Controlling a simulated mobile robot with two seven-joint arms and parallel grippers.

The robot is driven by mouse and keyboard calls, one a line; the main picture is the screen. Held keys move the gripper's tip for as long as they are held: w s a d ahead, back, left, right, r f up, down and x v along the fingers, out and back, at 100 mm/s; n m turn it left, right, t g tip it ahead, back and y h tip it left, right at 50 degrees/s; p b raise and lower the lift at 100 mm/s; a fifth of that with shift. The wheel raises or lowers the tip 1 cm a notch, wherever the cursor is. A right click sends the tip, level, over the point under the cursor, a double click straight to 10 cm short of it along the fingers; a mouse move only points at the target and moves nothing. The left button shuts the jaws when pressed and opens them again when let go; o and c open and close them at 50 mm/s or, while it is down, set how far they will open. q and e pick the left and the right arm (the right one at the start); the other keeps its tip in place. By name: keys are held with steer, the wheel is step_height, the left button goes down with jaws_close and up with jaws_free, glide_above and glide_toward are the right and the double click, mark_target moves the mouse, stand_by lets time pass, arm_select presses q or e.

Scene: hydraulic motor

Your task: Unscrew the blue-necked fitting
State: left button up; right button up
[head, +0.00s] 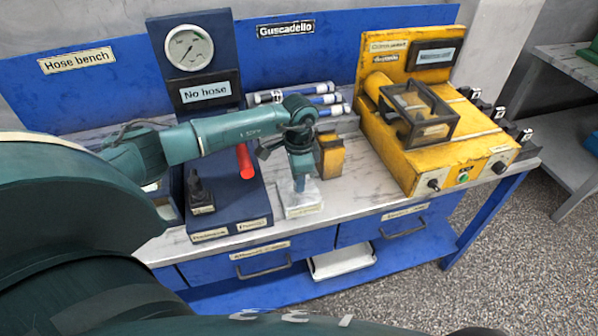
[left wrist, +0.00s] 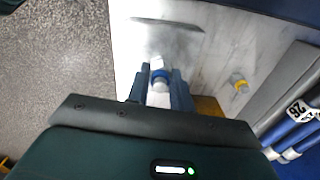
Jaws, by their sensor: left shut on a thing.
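The blue-necked fitting (left wrist: 159,76) shows in the left wrist view between the two fingers of my left gripper (left wrist: 160,88). It has a pale metal end and a bright blue ring. The fingers are shut on it. In the head view my left gripper (head: 299,178) points down over a small pale block (head: 304,208) near the bench's front edge. The fitting is mostly hidden by the fingers there, and I cannot tell how far it is threaded in. My right gripper is not in view.
A yellow block (head: 329,158) stands close right of my left gripper. A yellow-ringed fitting (left wrist: 240,84) is on the bench. Blue hoses (head: 305,95) lie behind. A blue gauge stand (head: 228,205) with a red handle (head: 245,162) is left, a yellow machine (head: 400,150) right.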

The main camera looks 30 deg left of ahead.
arm_select(q)
steer(key=shift+n, duration=0.3)
steer(key=shift+r+n+p, duration=0.2)
steer(key=shift+n+p, duration=0.3)
steer(key=shift+p, duration=0.1)
steer(key=shift+d+f+n, duration=0.15)
steer(key=shift+d+n, duration=0.05)
steer(key=shift+n, duration=1.3)
steer(key=shift+a+n, duration=0.15)
steer(key=shift+n, duration=0.75)
